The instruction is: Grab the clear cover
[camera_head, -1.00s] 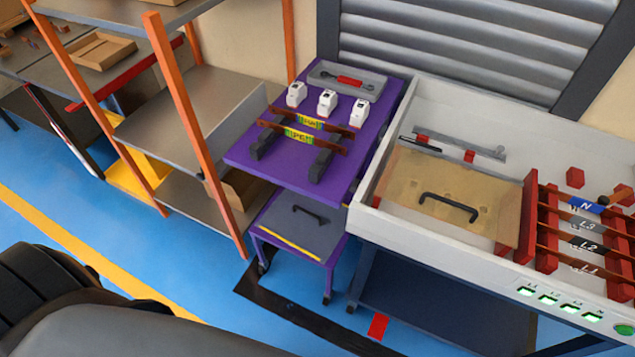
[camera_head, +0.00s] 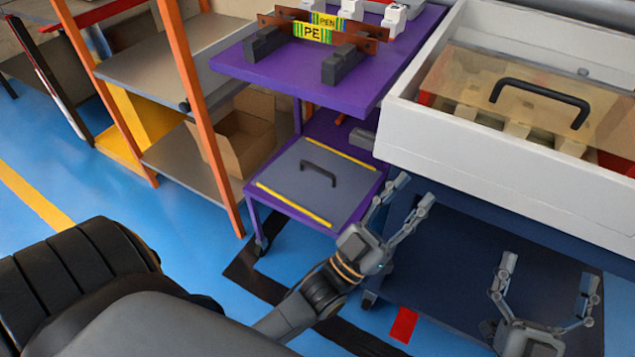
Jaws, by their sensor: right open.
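The clear cover (camera_head: 462,72) is an amber, see-through panel with a black handle (camera_head: 540,92). It lies inside the white-walled box at the upper right, with pale blocks showing through it. My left gripper (camera_head: 414,190) is open and empty, low in front of the box and to the left of the cover. My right gripper (camera_head: 549,272) is open and empty at the lower right, below the cover in the picture. Neither gripper touches the cover.
The box's tall white front wall (camera_head: 500,160) stands between my grippers and the cover. A purple cart (camera_head: 245,70) with PE and PEN bars stands to the left. Its lower shelf holds a grey handled panel (camera_head: 290,165). An orange-posted shelf (camera_head: 180,140) stands farther left.

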